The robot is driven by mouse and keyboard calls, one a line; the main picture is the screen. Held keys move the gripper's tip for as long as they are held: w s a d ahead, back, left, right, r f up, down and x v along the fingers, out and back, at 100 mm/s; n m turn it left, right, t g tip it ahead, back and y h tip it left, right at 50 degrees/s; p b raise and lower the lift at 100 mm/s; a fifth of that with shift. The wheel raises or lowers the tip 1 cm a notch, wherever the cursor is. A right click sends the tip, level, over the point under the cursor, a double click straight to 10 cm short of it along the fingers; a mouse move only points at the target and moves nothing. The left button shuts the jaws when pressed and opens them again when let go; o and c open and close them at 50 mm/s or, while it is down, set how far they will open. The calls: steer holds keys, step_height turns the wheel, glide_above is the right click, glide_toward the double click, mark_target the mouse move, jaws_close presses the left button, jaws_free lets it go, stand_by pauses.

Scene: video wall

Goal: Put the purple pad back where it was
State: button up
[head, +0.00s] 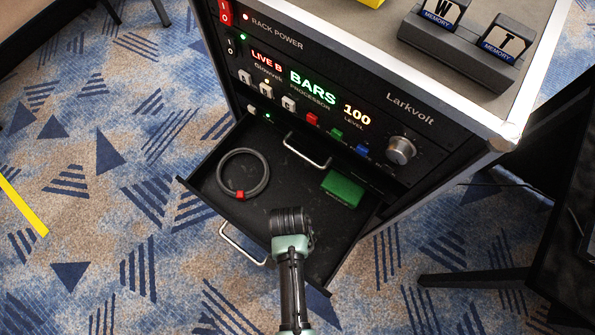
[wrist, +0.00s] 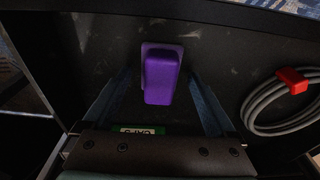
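The purple pad (wrist: 162,76) is a small rounded block on the dark drawer floor in the wrist view. It does not show in the head view, where my arm and hand seem to cover that part of the drawer. My gripper (wrist: 158,80) has its two fingers apart, one on each side of the pad, with visible gaps between. I cannot tell how far above the floor the fingertips are. In the head view, my gripper (head: 292,222) is over the front part of the open drawer (head: 222,212), and its fingertips are hidden.
A grey coiled cable with a red clip (head: 243,175) and a green box (head: 343,188) lie in the drawer. The rack (head: 330,100) with its lit panel stands behind. Drawer walls and a front handle (head: 240,245) edge the space. Carpet lies around.

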step_height(320, 180, up, 12)
steer(key=s+p, duration=0.1)
steer(key=p, duration=0.2)
steer(key=shift+a, duration=0.4)
steer(key=shift+s, duration=0.1)
stand_by(0.3)
